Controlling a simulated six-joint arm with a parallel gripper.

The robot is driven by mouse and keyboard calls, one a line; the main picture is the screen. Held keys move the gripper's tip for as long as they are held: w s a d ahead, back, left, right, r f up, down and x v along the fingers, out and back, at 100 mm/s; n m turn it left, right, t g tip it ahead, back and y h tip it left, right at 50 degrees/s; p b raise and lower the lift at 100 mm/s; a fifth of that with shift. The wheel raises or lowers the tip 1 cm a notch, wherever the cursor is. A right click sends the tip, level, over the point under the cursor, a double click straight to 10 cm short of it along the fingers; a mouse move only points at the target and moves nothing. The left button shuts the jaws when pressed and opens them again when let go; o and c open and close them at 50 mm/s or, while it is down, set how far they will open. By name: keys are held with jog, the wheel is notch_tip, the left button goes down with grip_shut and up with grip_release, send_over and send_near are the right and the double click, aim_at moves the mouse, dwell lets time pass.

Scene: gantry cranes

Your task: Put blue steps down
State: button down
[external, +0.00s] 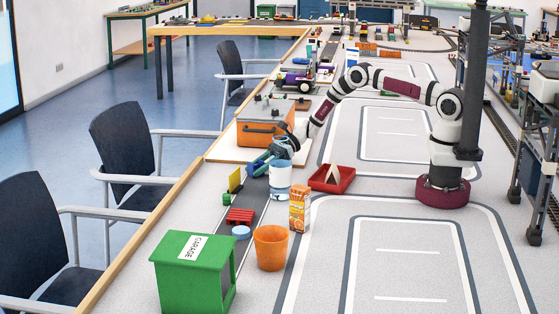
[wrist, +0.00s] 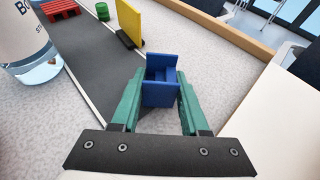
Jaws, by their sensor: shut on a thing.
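The blue steps (wrist: 161,92) are between the green fingers of my gripper (wrist: 160,100) in the wrist view. The fingers are shut on their two sides. In the external view the blue steps (external: 256,167) show small at the tip of my gripper (external: 262,160), near the table's wooden edge and left of a white cylinder. I cannot tell whether the steps touch the table.
A yellow panel (wrist: 130,22) stands just beyond the steps by the grey road strip (wrist: 88,60). The white cylinder (external: 280,178), a red pallet (external: 240,216), an orange bucket (external: 271,248) and a green garage (external: 193,272) are nearby. Bare tabletop surrounds the steps.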

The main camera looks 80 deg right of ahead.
jog(key=shift+c, duration=2.1)
grip_release()
jog(key=shift+f, duration=0.1)
jog(key=v, duration=1.2)
jog(key=s+a+r+n+g+h, duration=0.1)
jog(key=s+a+r+n+g, duration=0.7)
jog(key=s+a+r+n, duration=0.65)
jog(key=s+a+r+n+g+h, duration=0.1)
jog(key=s+a+n+h, duration=0.1)
jog(key=s, duration=0.9)
jog(key=s+a+r+n+h, duration=0.2)
jog(key=s+n+h, duration=0.2)
jog(key=s, duration=0.7)
jog(key=shift+s+r+n+g+h, duration=0.25)
jog(key=shift+s+n+g+h, duration=0.05)
jog(key=shift+n+g+h, duration=0.15)
